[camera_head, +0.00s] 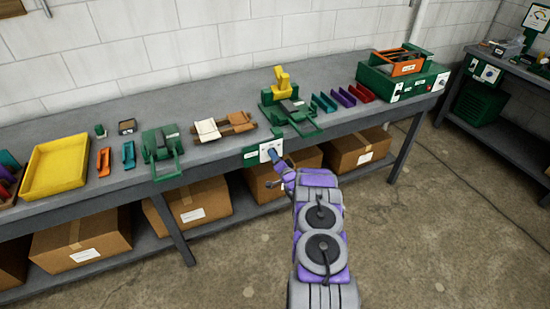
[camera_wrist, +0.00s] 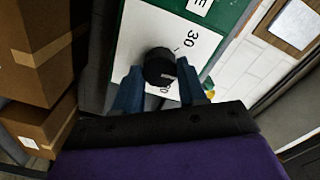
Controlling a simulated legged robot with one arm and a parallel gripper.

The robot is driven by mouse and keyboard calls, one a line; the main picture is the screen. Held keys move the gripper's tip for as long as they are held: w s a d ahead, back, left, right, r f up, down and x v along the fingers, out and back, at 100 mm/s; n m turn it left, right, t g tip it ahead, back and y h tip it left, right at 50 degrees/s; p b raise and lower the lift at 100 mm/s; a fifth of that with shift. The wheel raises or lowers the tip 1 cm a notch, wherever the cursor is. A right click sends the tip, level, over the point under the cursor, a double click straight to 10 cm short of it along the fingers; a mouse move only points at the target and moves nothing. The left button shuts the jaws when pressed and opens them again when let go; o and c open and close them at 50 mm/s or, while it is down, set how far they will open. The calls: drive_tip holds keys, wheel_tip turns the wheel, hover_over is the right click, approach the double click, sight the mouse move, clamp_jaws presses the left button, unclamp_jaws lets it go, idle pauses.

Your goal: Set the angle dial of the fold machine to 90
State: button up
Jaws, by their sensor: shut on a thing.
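The angle dial is a round black knob (camera_wrist: 160,66) on a white scale plate (camera_wrist: 140,32), in the wrist view. The number 30 shows beside it, and part of another number ending in 0 shows below it. The knob's exact setting cannot be read. My gripper (camera_wrist: 162,86) has its dark blue fingers on both sides of the knob, shut on it. In the head view the white plate (camera_head: 271,150) is on the bench front, below the green fold machine (camera_head: 290,113) with a yellow part on top. My gripper (camera_head: 276,157) reaches it there and hides the knob.
The grey bench (camera_head: 225,149) holds a yellow tray (camera_head: 56,168), another green machine (camera_head: 162,146) and several coloured pieces. An orange-topped green unit (camera_head: 402,77) is at right. Cardboard boxes (camera_head: 82,246) fill the lower shelf. Concrete floor (camera_head: 430,220) is clear at right.

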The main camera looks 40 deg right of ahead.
drive_tip(key=shift+s+d+f+m+p, duration=0.1)
drive_tip(key=shift+m+p, duration=0.05)
drive_tip(key=shift+m, duration=1.95)
drive_tip(key=shift+s+d+f+m+p, duration=0.1)
drive_tip(key=shift+d+m+p, duration=0.1)
drive_tip(key=shift+m, duration=1.9)
drive_tip(key=shift+s+d+f+m+p, duration=0.1)
drive_tip(key=shift+m+p, duration=0.05)
drive_tip(key=shift+m, duration=1.95)
drive_tip(key=shift+a, duration=0.1)
drive_tip(key=o, duration=1.1)
drive_tip(key=shift+w, duration=0.15)
drive_tip(key=shift+c, duration=0.2)
drive_tip(key=p+v, duration=0.2)
drive_tip(key=v, duration=1.5)
drive_tip(key=shift+d+p, duration=0.2)
drive_tip(key=shift+p, duration=0.1)
